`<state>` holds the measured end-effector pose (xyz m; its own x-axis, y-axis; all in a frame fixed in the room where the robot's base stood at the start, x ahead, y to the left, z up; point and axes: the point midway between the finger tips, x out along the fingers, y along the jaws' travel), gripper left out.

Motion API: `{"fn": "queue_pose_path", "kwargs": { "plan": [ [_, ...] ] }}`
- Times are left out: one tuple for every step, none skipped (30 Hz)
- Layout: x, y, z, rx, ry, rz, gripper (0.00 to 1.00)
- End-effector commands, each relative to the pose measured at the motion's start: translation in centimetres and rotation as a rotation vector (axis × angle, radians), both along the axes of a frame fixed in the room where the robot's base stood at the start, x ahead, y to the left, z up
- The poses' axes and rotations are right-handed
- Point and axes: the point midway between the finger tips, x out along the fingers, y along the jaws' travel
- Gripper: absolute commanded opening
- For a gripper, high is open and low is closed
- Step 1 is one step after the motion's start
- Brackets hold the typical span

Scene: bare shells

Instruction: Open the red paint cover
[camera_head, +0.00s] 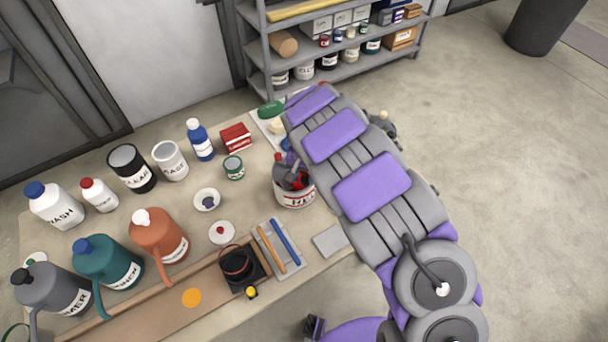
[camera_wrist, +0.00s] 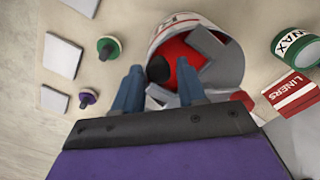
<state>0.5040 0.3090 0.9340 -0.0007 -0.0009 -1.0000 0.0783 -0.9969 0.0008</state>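The paint can (camera_head: 294,197) is white with red lettering and stands near the table's right side, beside my arm. In the wrist view the can (camera_wrist: 185,28) lies just beyond my gripper (camera_wrist: 158,90). A bright red surface (camera_wrist: 176,50) shows in its mouth, partly covered by grey angular pieces (camera_wrist: 218,55). A dark round knob (camera_wrist: 158,68) shows against the red, between my fingers. My gripper's two blue-grey fingers are apart, with nothing visibly clamped between them. Whether they touch the knob, I cannot tell. My arm hides part of the can's surroundings in the head view.
A red LINERS box (camera_wrist: 292,91) and a green can (camera_wrist: 298,47) stand right of the can in the wrist view. Green (camera_wrist: 108,48) and purple (camera_wrist: 87,97) knobbed pieces lie left. Bottles and jugs crowd the table's left (camera_head: 107,262). A shelf (camera_head: 340,68) stands behind.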

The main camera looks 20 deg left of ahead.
Motion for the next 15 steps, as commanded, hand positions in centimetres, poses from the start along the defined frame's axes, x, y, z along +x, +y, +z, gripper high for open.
{"fn": "queue_pose_path", "kwargs": {
  "plan": [
    [0.00, 0.00, 0.00, 0.000, 0.000, 0.000, 0.36],
    [0.00, 0.00, 0.00, 0.000, 0.000, 0.000, 0.33],
    [0.00, 0.00, 0.00, 0.000, 0.000, 0.000, 0.29],
    [0.00, 0.00, 0.00, 0.000, 0.000, 0.000, 0.26],
    [0.00, 0.00, 0.00, 0.000, 0.000, 0.000, 0.23],
    [0.00, 0.01, 0.00, 0.000, 0.000, 0.000, 0.19],
    [0.00, 0.01, 0.01, 0.000, 0.000, 0.000, 0.16],
    [0.00, 0.02, 0.00, 0.000, 0.000, 0.000, 0.14],
    [-0.01, 0.02, 0.00, 0.000, 0.000, 0.000, 0.10],
    [0.00, 0.03, 0.00, 0.000, 0.000, 0.000, 0.07],
    [0.00, 0.04, 0.01, 0.000, 0.000, 0.000, 0.04],
    [0.00, 0.05, 0.01, 0.000, 0.000, 0.000, 0.00],
    [0.00, 0.06, 0.01, 0.000, 0.000, 0.000, 0.00],
    [-0.01, 0.06, 0.01, 0.000, 0.000, 0.000, 0.00],
    [-0.02, 0.07, 0.01, 0.000, 0.000, 0.000, 0.00]
  ]
}}
